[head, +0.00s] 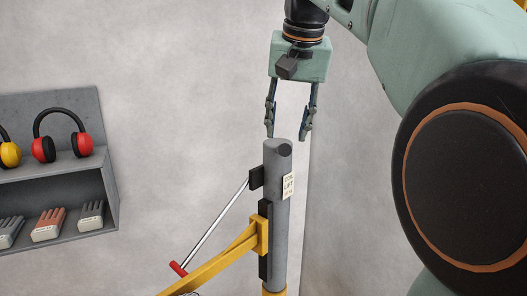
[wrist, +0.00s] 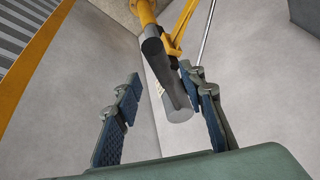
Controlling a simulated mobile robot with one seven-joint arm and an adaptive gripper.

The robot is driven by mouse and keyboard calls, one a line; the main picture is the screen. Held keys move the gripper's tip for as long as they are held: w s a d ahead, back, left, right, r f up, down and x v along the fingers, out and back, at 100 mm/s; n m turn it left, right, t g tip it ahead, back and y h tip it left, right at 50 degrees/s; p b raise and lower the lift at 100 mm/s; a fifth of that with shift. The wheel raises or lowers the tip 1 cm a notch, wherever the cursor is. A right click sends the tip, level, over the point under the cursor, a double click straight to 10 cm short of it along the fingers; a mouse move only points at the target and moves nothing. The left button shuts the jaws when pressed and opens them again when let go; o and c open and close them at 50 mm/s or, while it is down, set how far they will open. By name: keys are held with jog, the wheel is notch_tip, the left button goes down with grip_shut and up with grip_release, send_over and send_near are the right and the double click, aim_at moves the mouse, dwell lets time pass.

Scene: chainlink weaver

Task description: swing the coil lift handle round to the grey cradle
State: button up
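A grey post (head: 275,215) with a "COIL LIFT" label (head: 288,186) stands upright below my gripper. A thin silver rod (head: 215,222) slopes down left from a black bracket (head: 256,177) on the post. A red grip (head: 178,268) shows at its lower end, by a yellow arm (head: 225,259). My gripper (head: 288,128) is open and empty, pointing down just above the post top. In the wrist view the post's end (wrist: 180,113) shows between the spread fingers, nearer the right one; the rod (wrist: 207,32) and yellow arm (wrist: 178,30) show beyond. I cannot make out a grey cradle.
A grey wall shelf (head: 112,190) at the left holds earmuffs (head: 62,140) above and several gloves (head: 48,223) below. A wall corner stands close behind the post. Space left of the post, above the rod, looks clear. My arm fills the right side.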

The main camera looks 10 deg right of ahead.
jog(key=x, duration=0.7)
grip_shut()
dwell(0.3)
